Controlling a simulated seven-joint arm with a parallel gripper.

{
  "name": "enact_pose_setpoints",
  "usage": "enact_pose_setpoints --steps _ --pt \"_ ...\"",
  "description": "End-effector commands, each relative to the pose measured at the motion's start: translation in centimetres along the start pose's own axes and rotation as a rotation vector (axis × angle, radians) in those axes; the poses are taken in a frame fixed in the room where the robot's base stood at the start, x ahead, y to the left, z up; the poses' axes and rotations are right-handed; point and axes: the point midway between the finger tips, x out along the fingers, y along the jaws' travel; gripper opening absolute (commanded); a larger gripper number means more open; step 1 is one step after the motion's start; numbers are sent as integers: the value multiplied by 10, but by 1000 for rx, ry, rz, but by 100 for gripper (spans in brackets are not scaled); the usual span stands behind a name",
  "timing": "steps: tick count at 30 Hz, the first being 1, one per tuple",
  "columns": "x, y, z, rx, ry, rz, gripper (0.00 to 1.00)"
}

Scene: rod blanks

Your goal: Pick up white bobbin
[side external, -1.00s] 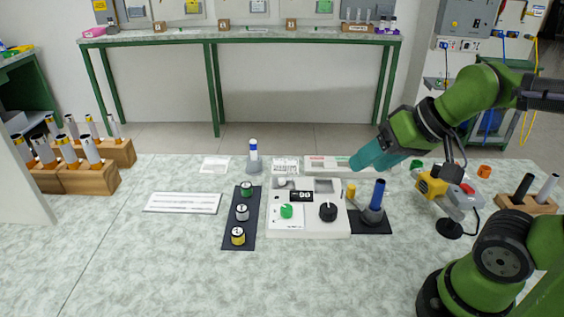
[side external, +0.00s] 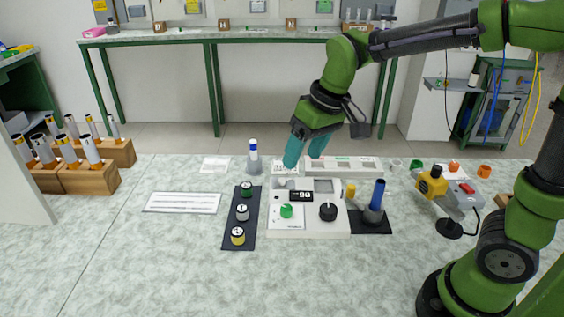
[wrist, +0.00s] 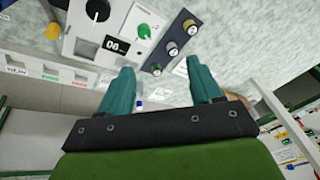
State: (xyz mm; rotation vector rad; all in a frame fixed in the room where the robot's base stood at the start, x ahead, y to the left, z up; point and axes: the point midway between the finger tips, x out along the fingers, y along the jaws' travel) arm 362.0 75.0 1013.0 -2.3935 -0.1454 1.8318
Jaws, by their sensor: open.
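The white bobbin (side external: 242,212) stands in the middle of a dark strip (side external: 230,240), between a green bobbin (side external: 246,189) and a yellow bobbin (side external: 238,236). The white bobbin also shows in the wrist view (wrist: 172,49), beyond the fingertips. My gripper (side external: 304,158) is open and empty, with teal fingers spread. It hangs above the back of the bench, behind and to the right of the bobbins, apart from them. In the wrist view my gripper (wrist: 160,72) has the green bobbin (wrist: 156,69) showing between its tips.
A white device (side external: 302,232) with a black knob stands right of the strip. A blue rod on a dark mat (side external: 373,228) is farther right. A blue-topped white bottle (side external: 253,152) stands behind. A white card (side external: 182,203) lies left. The front bench is clear.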

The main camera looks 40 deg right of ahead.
Motion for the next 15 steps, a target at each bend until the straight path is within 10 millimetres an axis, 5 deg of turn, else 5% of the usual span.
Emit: enact_pose_setpoints --steps 10,15 --pt "91 -38 -92 -452 -239 58 64" --pt "111 -49 -122 -655 -296 64 64"
